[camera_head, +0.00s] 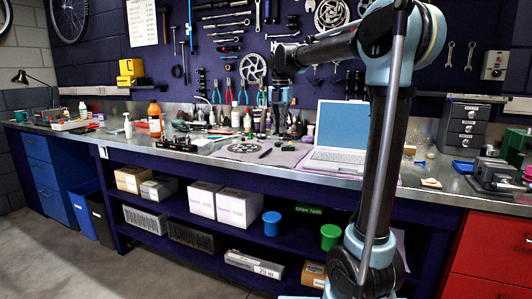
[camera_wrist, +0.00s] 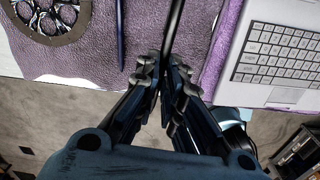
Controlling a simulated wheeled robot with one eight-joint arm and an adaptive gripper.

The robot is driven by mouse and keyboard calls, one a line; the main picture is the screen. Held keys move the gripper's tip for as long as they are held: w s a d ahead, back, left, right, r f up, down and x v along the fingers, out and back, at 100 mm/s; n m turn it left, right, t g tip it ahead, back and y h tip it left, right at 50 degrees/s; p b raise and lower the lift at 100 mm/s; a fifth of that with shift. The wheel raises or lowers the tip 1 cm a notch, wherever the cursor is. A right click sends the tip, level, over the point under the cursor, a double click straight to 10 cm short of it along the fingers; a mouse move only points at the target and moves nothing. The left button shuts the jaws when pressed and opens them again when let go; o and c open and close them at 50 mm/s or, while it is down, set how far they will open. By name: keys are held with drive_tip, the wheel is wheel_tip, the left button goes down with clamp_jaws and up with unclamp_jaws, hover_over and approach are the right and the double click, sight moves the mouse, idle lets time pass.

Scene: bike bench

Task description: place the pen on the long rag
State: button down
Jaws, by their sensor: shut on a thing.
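My gripper (camera_wrist: 166,75) points down over the bench's front edge in the wrist view, its fingers closed on a slim black rod-like thing (camera_wrist: 174,25). I cannot tell for sure whether this is the pen. A thin dark-blue pen-like thing (camera_wrist: 120,35) lies on a purple rag (camera_wrist: 85,65), left of the fingers and apart from them. Another purple cloth strip (camera_wrist: 213,75) lies along the laptop's left side. I cannot tell which cloth is the long rag. In the head view my gripper (camera_head: 279,108) hangs above the purple cloth (camera_head: 286,158).
An open laptop (camera_head: 337,135) stands right of the cloth; the wrist view shows its keyboard (camera_wrist: 275,55). A round toothed part (camera_head: 243,148) lies to the left. Bottles (camera_head: 235,116) and tools crowd the bench's back. Bare bench (camera_head: 410,175) shows right of the laptop.

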sight(277, 157)
drive_tip(key=shift+s+a+f, duration=0.1)
drive_tip(key=shift+a+f, duration=0.05)
drive_tip(key=shift+f, duration=1.5)
drive_tip(key=shift+a+f, duration=0.2)
drive_tip(key=shift+f, duration=1.5)
drive_tip(key=shift+s+a+f, duration=0.1)
drive_tip(key=shift+a+f, duration=0.05)
drive_tip(key=shift+f, duration=1.5)
drive_tip(key=c, duration=1.7)
unclamp_jaws()
drive_tip(key=shift+f, duration=0.1)
wheel_tip(277, 157, up, 12)
drive_tip(key=shift+r, duration=0.15)
